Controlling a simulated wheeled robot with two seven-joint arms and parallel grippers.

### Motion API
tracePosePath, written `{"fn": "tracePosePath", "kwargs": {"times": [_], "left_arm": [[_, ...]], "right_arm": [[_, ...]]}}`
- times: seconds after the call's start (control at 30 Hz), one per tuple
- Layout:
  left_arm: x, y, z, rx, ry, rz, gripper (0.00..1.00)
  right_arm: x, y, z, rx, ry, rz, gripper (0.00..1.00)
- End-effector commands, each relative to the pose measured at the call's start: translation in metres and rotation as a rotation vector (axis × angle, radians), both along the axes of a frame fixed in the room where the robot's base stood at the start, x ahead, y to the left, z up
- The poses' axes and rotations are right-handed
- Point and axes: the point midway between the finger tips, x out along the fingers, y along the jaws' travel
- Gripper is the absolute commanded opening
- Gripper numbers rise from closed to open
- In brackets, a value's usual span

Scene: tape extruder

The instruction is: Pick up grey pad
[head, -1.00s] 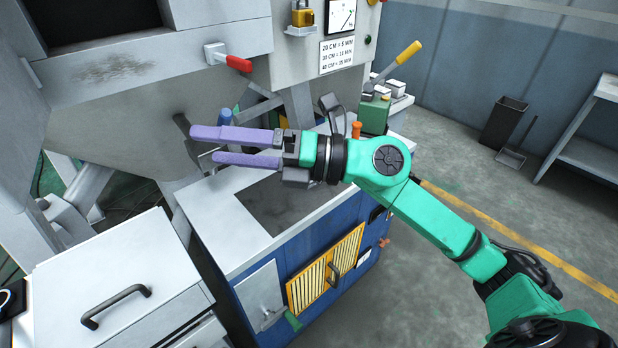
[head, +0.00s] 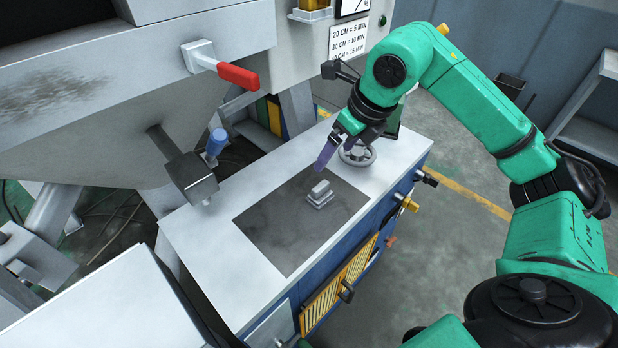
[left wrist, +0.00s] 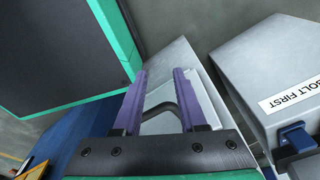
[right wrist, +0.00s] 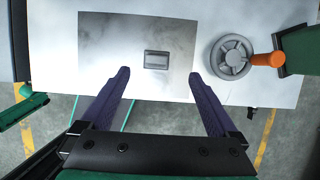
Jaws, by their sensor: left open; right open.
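The grey pad (head: 320,195) is a small light block with a raised grip on top. It rests on the dark rectangular patch of the white worktop. It also shows in the right wrist view as a small grey rectangle (right wrist: 157,60), ahead of the fingertips and roughly between their lines. My right gripper (head: 340,152) has purple fingers and is above the worktop, just behind the pad in the head view and apart from it. It is open and empty in the right wrist view (right wrist: 160,75). My left gripper (left wrist: 160,74) is open and empty, away from the pad.
A handwheel (right wrist: 231,57) with an orange handle stands on the worktop (head: 190,228) right of the pad. A red-handled lever (head: 237,74) and a blue-topped clamp (head: 190,178) overhang the left side. The dark patch (head: 283,240) is otherwise clear.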

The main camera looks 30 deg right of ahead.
Motion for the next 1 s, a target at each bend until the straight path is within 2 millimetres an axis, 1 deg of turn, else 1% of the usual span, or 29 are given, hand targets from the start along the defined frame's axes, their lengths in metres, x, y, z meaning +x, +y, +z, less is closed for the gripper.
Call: {"fn": "tracePosePath", "kwargs": {"times": [0.07, 0.2, 0.3, 0.37, 0.43, 0.57, 0.6, 0.7, 0.77, 0.9, 0.93, 0.97, 1.0], "left_arm": [[-0.005, 0.000, 0.000, 0.001, 0.008, 0.000, 0.41], [-0.036, 0.002, 0.001, 0.004, 0.056, 0.001, 0.41], [-0.049, 0.003, 0.003, 0.006, 0.078, 0.000, 0.41], [-0.049, 0.003, 0.004, 0.006, 0.078, 0.000, 0.41], [-0.045, 0.002, 0.006, 0.005, 0.071, 0.000, 0.41], [-0.025, 0.001, 0.015, 0.003, 0.040, -0.001, 0.41], [-0.021, 0.001, 0.017, 0.001, 0.033, -0.001, 0.41], [-0.018, 0.000, 0.018, 0.001, 0.027, -0.001, 0.41], [-0.020, 0.000, 0.018, 0.000, 0.030, -0.001, 0.41], [-0.023, 0.000, 0.017, 0.002, 0.036, -0.001, 0.41], [-0.024, 0.000, 0.017, 0.001, 0.038, -0.001, 0.41], [-0.025, 0.001, 0.017, 0.001, 0.039, -0.001, 0.41], [-0.026, 0.001, 0.017, 0.002, 0.040, -0.001, 0.41]], "right_arm": [[0.004, 0.003, -0.015, 0.001, 0.007, 0.002, 0.95], [0.017, 0.008, -0.050, 0.003, 0.007, 0.004, 0.95], [0.025, 0.011, -0.070, 0.004, 0.007, 0.004, 0.95], [0.028, 0.012, -0.077, 0.004, 0.004, 0.004, 0.95], [0.030, 0.012, -0.085, 0.004, 0.004, 0.004, 0.95], [0.034, 0.013, -0.107, 0.004, 0.007, 0.004, 0.95], [0.036, 0.015, -0.115, 0.006, 0.006, 0.005, 0.95], [0.042, 0.016, -0.128, 0.005, 0.003, 0.004, 0.95], [0.044, 0.016, -0.132, 0.003, 0.002, 0.004, 0.95], [0.044, 0.016, -0.132, 0.002, 0.001, 0.004, 0.95], [0.044, 0.016, -0.132, 0.002, 0.001, 0.004, 0.91], [0.044, 0.016, -0.132, 0.002, 0.001, 0.004, 0.80], [0.044, 0.016, -0.132, 0.002, 0.001, 0.004, 0.64]]}}
